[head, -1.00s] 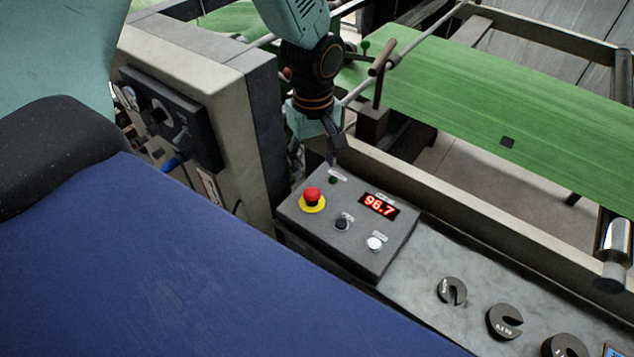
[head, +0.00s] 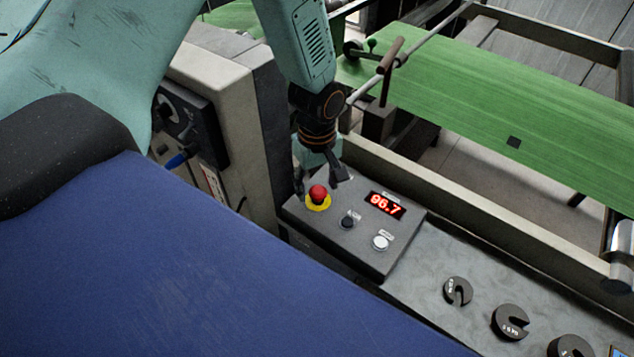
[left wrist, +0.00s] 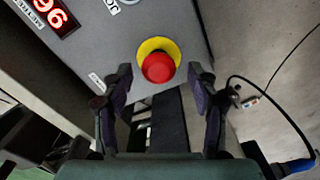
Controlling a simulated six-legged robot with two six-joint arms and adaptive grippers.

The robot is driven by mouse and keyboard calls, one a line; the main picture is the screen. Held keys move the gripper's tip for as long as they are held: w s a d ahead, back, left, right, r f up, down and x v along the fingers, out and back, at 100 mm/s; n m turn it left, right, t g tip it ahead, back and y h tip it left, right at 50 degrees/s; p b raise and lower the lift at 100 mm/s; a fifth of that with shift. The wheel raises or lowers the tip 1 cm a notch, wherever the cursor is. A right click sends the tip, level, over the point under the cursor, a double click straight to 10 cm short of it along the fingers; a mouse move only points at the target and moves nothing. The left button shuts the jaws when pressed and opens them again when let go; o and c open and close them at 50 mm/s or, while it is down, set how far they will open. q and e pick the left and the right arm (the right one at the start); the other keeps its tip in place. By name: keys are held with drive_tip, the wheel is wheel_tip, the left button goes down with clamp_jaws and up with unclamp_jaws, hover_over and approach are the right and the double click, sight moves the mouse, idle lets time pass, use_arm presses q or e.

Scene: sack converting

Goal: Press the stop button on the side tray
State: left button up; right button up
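A red mushroom button (head: 317,194) on a yellow ring sits on the grey control box (head: 345,262). In the left wrist view the red button (left wrist: 158,67) appears between and slightly beyond my fingertips. My left gripper (head: 320,182) points down over the box's far-left corner, just behind the button. It is open and empty, its two dark fingers spread apart; it also shows in the left wrist view (left wrist: 160,75). I cannot tell the exact gap to the button. A black button (head: 347,222) and a white button (head: 380,243) sit to its right. My right gripper is not in view.
A red display (head: 385,205) reads 96.7. Several dark slotted discs (head: 458,291) lie on the grey tray (head: 425,285). A beige machine housing (head: 235,110) stands left of the box. Green sheet material (head: 480,115) runs behind a long rail.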

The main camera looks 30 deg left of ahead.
use_arm(q)
drive_tip(key=shift+d, duration=0.15)
drive_tip(key=shift+c, duration=1.4)
drive_tip(key=c, duration=0.5)
clamp_jaws()
